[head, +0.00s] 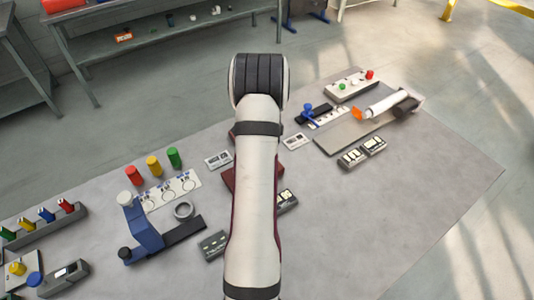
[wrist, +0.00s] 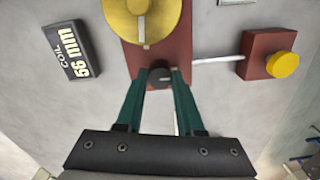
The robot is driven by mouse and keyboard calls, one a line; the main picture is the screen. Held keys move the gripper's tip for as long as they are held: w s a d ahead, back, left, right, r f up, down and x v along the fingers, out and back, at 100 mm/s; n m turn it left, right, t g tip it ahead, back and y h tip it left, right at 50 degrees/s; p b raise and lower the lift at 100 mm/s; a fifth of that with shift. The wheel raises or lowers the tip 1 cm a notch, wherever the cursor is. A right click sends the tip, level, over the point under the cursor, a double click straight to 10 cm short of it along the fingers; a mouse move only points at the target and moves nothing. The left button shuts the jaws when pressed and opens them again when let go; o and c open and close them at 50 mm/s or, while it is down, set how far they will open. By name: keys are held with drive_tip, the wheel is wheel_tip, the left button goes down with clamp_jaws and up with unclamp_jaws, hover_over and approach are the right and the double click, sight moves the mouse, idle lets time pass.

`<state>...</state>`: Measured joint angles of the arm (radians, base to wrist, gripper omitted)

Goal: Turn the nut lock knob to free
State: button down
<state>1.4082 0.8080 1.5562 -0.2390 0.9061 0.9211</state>
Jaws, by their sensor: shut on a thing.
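A small dark round knob (wrist: 158,73) stands on a red-brown plate (wrist: 136,52) in the wrist view; I take it for the nut lock knob. A short pale mark shows on its right side. My gripper (wrist: 160,76) has its two teal fingers shut on this knob, one at each side. Just above it is a larger yellow disc (wrist: 166,14) with a grey pointer piece at its middle. In the head view my arm hides the knob and the gripper; only bits of the red fixture (head: 230,179) show beside it.
A dark display reading "56 mm COIL" (wrist: 67,50) lies left of the plate. A red block (wrist: 256,48) with a yellow button (wrist: 283,64) stands right, joined by a pale rod. In the head view, a blue clamp stand (head: 145,230) stands left; the front right table is clear.

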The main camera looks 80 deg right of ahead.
drive_tip(key=c, duration=0.5)
unclamp_jaws()
wheel_tip(320, 180, up, 16)
drive_tip(key=shift+f, duration=0.1)
